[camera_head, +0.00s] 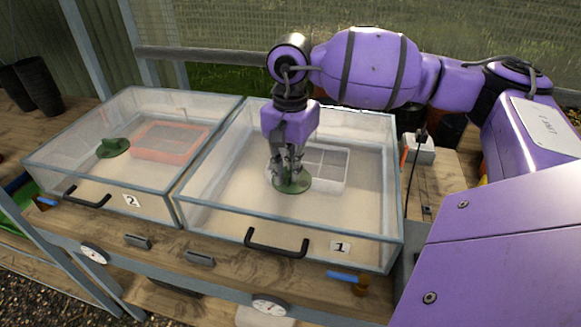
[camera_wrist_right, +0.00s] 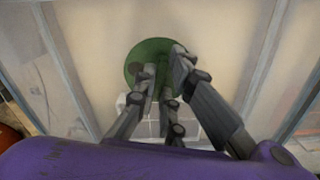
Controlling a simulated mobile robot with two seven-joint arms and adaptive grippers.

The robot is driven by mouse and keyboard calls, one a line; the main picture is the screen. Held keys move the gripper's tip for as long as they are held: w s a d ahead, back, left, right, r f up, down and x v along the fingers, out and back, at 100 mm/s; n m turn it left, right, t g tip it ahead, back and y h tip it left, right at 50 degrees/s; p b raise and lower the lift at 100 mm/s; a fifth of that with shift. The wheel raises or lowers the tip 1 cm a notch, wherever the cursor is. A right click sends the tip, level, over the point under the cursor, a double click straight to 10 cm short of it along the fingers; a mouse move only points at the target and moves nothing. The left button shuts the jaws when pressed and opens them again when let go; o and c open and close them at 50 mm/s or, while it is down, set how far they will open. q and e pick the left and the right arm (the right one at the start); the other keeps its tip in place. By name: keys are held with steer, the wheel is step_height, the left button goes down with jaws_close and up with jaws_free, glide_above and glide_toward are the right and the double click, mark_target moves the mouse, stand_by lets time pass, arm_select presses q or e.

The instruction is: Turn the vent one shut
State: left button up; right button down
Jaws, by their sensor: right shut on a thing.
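Vent one is a round green disc (camera_head: 292,182) on the clear lid of the box labelled 1 (camera_head: 340,246). It also shows in the right wrist view (camera_wrist_right: 148,54). My right gripper (camera_head: 287,172) points down from above and is shut on the raised middle of the vent. Its fingers cover much of the knob, so the vent's exact setting is hidden. In the right wrist view the fingers (camera_wrist_right: 163,85) close around the knob from both sides. My left gripper is not in view.
The box labelled 2 (camera_head: 131,201) stands to the left with its own green vent (camera_head: 113,147) and an orange tray (camera_head: 170,143) inside. A white tray (camera_head: 331,166) lies inside box 1. Black handles (camera_head: 277,243) stick out in front. Dark pots (camera_head: 37,84) stand far left.

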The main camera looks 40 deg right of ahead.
steer(key=shift+m, duration=0.6)
steer(key=m, duration=0.4)
steer(key=shift+w, duration=0.15)
steer(key=m, duration=0.3)
steer(key=shift+w, duration=0.1)
steer(key=m, duration=0.2)
steer(key=shift+m, duration=0.3)
steer(key=m, duration=0.2)
steer(key=shift+w+d+r+m, duration=0.1)
steer(key=shift+m, duration=0.9)
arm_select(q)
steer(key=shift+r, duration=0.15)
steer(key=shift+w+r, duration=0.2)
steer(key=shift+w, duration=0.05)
arm_select(e)
steer(key=shift+m, duration=0.3)
